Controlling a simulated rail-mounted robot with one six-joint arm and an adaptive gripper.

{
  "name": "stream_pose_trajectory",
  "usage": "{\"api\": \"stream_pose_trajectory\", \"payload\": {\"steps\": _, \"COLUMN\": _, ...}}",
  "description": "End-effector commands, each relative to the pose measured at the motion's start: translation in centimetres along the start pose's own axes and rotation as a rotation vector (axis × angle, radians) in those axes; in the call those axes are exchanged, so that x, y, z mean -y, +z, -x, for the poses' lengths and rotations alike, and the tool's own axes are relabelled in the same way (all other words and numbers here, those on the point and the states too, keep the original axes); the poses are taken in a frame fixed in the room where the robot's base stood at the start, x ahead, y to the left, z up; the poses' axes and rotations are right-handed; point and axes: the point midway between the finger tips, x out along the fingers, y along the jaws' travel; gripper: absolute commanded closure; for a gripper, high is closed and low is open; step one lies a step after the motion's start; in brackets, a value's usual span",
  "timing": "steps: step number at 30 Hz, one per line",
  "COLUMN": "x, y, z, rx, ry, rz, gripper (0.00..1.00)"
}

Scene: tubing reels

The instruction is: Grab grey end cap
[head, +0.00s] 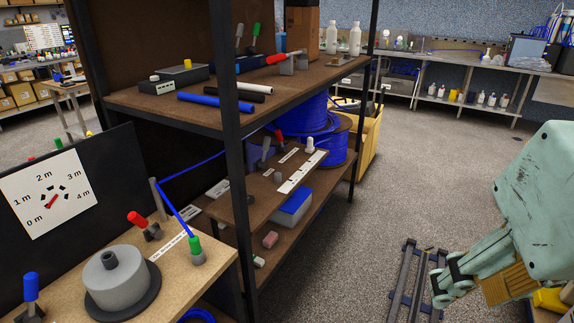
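A small grey piece (278,177) stands on the sloped brown board of the middle shelf, near a white labelled strip. It may be the grey end cap, but it is too small to be sure. A taller grey piece with a dark lever (265,152) stands just behind it. My mint-green arm end (480,270) hangs at the right, over the floor and well apart from the shelf. Dark jointed parts show on its left side. Its fingertips cannot be made out clearly, and nothing held is visible.
The shelf's dark front post (231,150) stands before the middle shelf. Blue, black and white tubes lie on the top shelf (150,104). Blue tubing reels (320,145) sit behind. A bench (215,262) with a grey drum (115,280) is at left. Open floor and rails (404,285) lie right.

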Motion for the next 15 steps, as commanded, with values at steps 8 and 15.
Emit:
{"api": "stream_pose_trajectory", "payload": {"steps": 8, "x": 0.0, "y": 1.4, "z": -4.0, "rx": 0.0, "ry": 0.0, "rz": 0.0, "gripper": 0.66}}
{"api": "stream_pose_trajectory", "payload": {"steps": 15, "x": 0.0, "y": 2.4, "z": -6.6, "rx": 0.0, "ry": 0.0, "rz": 0.0, "gripper": 0.66}}
